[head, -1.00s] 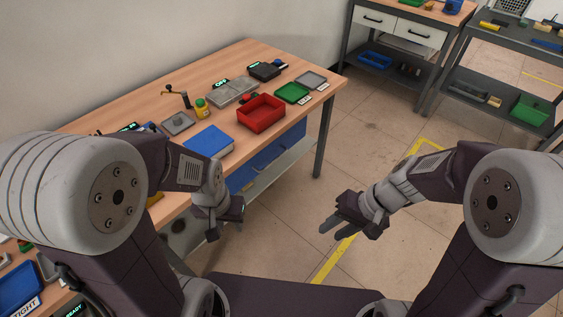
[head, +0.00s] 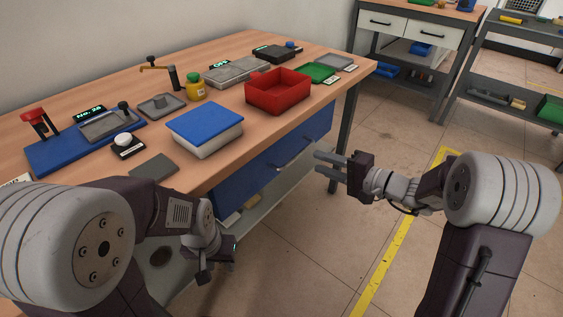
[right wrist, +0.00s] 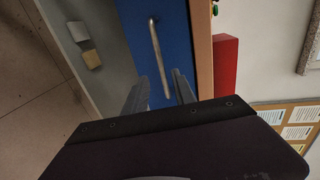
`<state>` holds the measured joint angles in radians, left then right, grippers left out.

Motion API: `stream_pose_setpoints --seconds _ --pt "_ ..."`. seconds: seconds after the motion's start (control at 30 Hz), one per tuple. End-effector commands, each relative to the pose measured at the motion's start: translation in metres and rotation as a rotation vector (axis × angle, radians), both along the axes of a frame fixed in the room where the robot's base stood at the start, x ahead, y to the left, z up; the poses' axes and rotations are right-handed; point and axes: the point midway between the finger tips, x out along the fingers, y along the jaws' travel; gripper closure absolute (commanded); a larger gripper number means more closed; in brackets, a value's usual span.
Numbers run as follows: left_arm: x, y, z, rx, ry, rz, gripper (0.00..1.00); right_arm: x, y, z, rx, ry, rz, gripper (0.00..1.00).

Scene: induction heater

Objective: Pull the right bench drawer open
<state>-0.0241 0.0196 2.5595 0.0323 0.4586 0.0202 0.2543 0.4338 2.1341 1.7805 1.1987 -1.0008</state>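The right bench drawer has a blue front (head: 313,135) below the wooden bench top and looks shut. In the right wrist view its blue front (right wrist: 171,20) carries a metal bar handle (right wrist: 160,58). My right gripper (head: 319,163) is open and empty, in front of the drawer and apart from it. In the right wrist view its two fingers (right wrist: 160,88) point at the front, one on each side of the handle's near end. My left gripper (head: 217,262) hangs low by the bench's front left part; its opening is unclear.
On the wooden bench top (head: 225,178) stand a red bin (head: 277,92), a blue-lidded box (head: 205,128) and a yellow bottle (head: 196,88). A lower shelf (head: 250,222) runs under the drawers. A dark bench leg (head: 345,120) is beyond the drawer.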

Motion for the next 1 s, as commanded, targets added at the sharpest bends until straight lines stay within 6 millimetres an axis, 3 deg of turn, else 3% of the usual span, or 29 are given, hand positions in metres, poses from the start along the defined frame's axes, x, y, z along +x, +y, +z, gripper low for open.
stream_pose_setpoints --seconds 0.17,0.53,0.9,1.0 --pt "0.0 0.0 -0.001 0.0 0.0 -0.001 0.64 0.005 0.008 -0.001 -0.002 0.001 0.004 0.68" --pt "0.0 0.0 -0.02 0.0 0.0 0.0 0.64 0.045 0.064 -0.017 -0.002 0.003 0.005 0.68" --pt "0.0 0.0 -0.021 0.0 0.0 -0.001 0.64 0.052 0.073 -0.017 -0.002 0.002 0.002 0.68" --pt "0.0 0.0 -0.021 0.0 0.0 0.0 0.64 0.052 0.072 -0.017 -0.002 0.002 0.002 0.93"
